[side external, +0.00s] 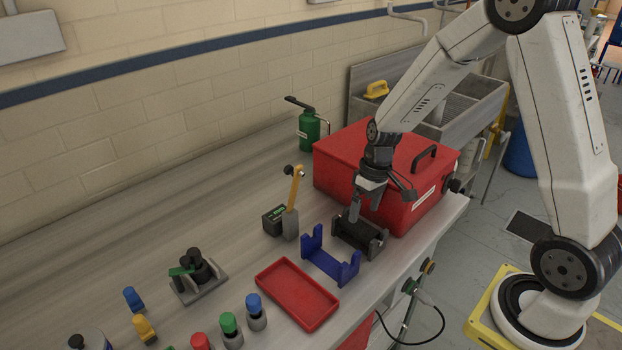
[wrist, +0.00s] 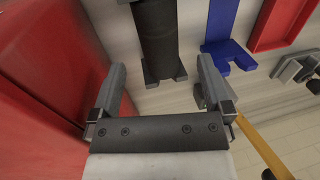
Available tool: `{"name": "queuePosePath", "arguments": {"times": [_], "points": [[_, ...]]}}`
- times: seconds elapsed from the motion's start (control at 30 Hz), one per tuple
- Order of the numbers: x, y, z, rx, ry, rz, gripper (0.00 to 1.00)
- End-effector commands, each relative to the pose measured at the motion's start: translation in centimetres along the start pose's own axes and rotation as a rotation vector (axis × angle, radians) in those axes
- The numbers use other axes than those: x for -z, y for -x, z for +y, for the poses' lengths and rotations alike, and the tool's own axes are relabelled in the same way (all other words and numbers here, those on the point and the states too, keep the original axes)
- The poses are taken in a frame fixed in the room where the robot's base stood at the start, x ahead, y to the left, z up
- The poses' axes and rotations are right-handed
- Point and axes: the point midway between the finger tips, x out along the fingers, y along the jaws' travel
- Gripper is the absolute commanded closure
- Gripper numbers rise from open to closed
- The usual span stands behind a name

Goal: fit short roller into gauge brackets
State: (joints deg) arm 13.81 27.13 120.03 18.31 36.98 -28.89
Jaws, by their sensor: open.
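A black short roller (side external: 359,233) lies in a dark grey stand (side external: 378,250) on the bench. The roller also shows in the wrist view (wrist: 157,35), with the stand's foot (wrist: 168,71) at its near end. Blue brackets (side external: 326,263), taken as the gauge brackets, stand empty in front of the stand; they also show in the wrist view (wrist: 222,50). My gripper (side external: 364,208) points down above the roller's rear end, beside the red toolbox. In the wrist view my gripper (wrist: 160,75) is open, with nothing between its fingers. Whether a finger touches the roller is unclear.
A red toolbox (side external: 340,160) stands close behind my gripper. A yellow-handled lever (side external: 295,188) stands left of the roller. An empty red tray (side external: 297,293) lies in front of the blue brackets. Several coloured knobs stand at the front left. The bench's back left is clear.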

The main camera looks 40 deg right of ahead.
Motion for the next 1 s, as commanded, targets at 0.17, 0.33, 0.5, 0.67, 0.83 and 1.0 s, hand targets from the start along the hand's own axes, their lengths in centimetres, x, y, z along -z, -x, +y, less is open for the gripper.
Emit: {"name": "queuePosePath", "arguments": {"times": [0.17,0.33,0.5,0.67,0.83,1.0], "points": [[0.0,-0.6,0.0,0.001,0.000,-0.001,0.00],[0.1,-2.2,0.1,0.000,-0.001,-0.002,0.00],[0.1,-3.9,0.1,0.001,0.000,-0.002,0.00],[0.1,-5.0,0.1,0.000,-0.001,0.000,0.00],[0.1,-5.2,0.1,-0.001,-0.001,0.001,0.00],[0.1,-5.2,0.1,-0.001,0.000,0.001,0.00]]}}
